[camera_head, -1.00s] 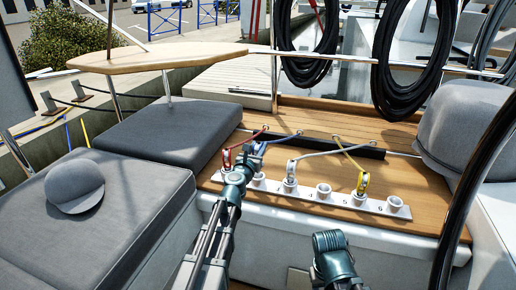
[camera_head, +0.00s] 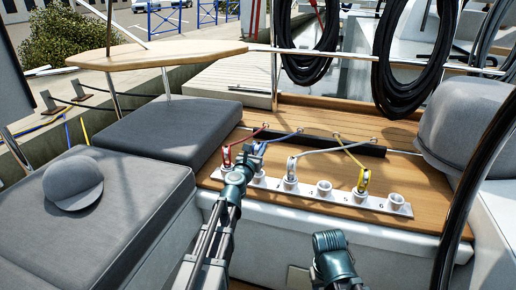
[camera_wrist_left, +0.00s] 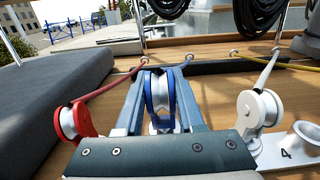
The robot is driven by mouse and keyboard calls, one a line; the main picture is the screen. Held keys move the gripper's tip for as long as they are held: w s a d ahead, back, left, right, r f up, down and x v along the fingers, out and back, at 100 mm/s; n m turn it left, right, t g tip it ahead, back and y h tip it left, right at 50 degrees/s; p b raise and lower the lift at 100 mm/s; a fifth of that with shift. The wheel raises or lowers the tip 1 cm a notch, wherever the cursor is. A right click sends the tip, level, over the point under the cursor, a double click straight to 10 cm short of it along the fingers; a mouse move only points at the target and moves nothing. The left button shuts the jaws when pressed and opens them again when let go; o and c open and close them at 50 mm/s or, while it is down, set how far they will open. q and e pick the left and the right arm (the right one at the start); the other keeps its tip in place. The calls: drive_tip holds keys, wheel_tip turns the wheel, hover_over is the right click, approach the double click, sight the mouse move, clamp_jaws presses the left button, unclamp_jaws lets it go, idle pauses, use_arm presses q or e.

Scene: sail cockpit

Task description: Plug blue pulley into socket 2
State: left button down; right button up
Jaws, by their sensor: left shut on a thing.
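My left gripper (camera_head: 252,163) is shut on the blue pulley (camera_wrist_left: 160,95), which stands upright between the two fingers in the left wrist view. In the head view only a little of the blue pulley (camera_head: 260,149) shows past the gripper. The pulley is above the white strip, between the red pulley (camera_head: 227,157) and the white pulley (camera_head: 291,168). Socket 2 (camera_head: 259,178) is largely hidden by my left gripper. I cannot tell whether the pulley's foot is inside it. Part of my right arm (camera_head: 331,255) shows at the bottom; its fingertips are not seen.
Empty socket 4 (camera_head: 323,188) and empty socket 6 (camera_head: 396,200) are on the white strip. A yellow pulley (camera_head: 362,181) sits between them. Ropes run back from the pulleys to the teak deck. Grey cushions (camera_head: 140,205) with a cap (camera_head: 73,183) lie left.

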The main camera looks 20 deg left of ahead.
use_arm(q)
drive_tip(key=shift+f+b, duration=1.9)
drive_tip(key=shift+f, duration=0.05)
use_arm(e)
drive_tip(key=shift+f, duration=1.95)
use_arm(q)
drive_tip(key=shift+c, duration=2.2)
unclamp_jaws()
use_arm(e)
drive_tip(key=shift+r, duration=0.1)
